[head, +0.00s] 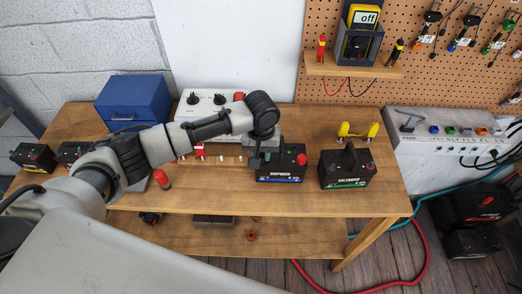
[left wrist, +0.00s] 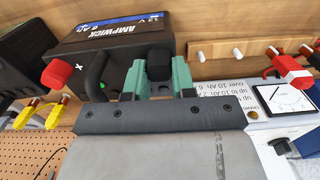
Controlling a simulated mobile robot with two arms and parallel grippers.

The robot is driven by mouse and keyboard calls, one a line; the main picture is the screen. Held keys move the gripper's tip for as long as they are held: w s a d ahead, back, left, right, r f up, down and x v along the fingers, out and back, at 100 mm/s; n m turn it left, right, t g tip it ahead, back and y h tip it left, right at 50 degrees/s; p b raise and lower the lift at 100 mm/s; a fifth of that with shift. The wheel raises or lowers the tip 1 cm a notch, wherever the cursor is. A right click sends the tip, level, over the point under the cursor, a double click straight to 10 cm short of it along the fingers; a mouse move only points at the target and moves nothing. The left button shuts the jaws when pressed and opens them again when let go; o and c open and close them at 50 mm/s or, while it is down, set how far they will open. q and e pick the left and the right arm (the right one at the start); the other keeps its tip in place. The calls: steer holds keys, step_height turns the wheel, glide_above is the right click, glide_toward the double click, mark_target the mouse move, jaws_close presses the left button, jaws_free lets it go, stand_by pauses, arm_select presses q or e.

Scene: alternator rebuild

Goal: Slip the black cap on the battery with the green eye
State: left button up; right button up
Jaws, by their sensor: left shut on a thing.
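The black battery marked Ampwick (head: 279,175) stands on the bench's front part, with a red cap (head: 301,159) on its right-hand post. In the left wrist view the same battery (left wrist: 115,42) fills the upper left, with its red cap (left wrist: 57,72), black handle and a small green spot (left wrist: 102,85) on top. My left gripper (head: 258,158) is over the battery's left end. In the left wrist view its green fingers (left wrist: 159,78) are shut on the black cap (left wrist: 159,63). I cannot tell whether the cap touches the post below it.
A second black battery with a green stripe (head: 346,178) stands to the right, close to yellow-handled clamps (head: 358,131). A white tester (head: 208,104) and a blue box (head: 133,102) stand behind. A small red-topped item (head: 162,180) is left of the gripper.

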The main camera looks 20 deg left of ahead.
mark_target(261, 153)
arm_select(q)
steer(key=o, duration=0.8)
step_height(261, 153, up, 11)
steer(key=shift+f+b, duration=0.1)
steer(key=shift+b, duration=1)
